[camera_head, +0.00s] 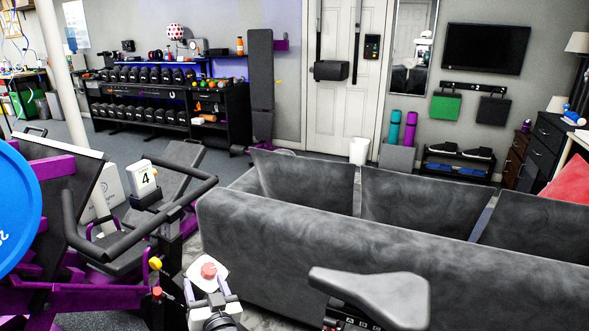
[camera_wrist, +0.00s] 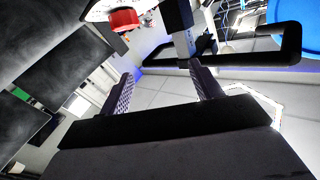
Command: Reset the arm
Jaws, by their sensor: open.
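My gripper (camera_head: 207,288) is low in the head view, between the bike handlebar and the sofa back. A white piece with a red knob-like top (camera_head: 208,270) shows just past the fingers in the head view. A red and white thing, likely the same, shows at the top of the wrist view (camera_wrist: 124,20). I cannot tell what it is or what bears it.
Black bike handlebars (camera_head: 135,225) stand close left of my gripper, with a bike saddle (camera_head: 375,292) to the right. A grey sofa (camera_head: 400,245) fills the right side. A dumbbell rack (camera_head: 165,105) stands by the back wall. Open floor (camera_head: 240,165) lies beyond the sofa.

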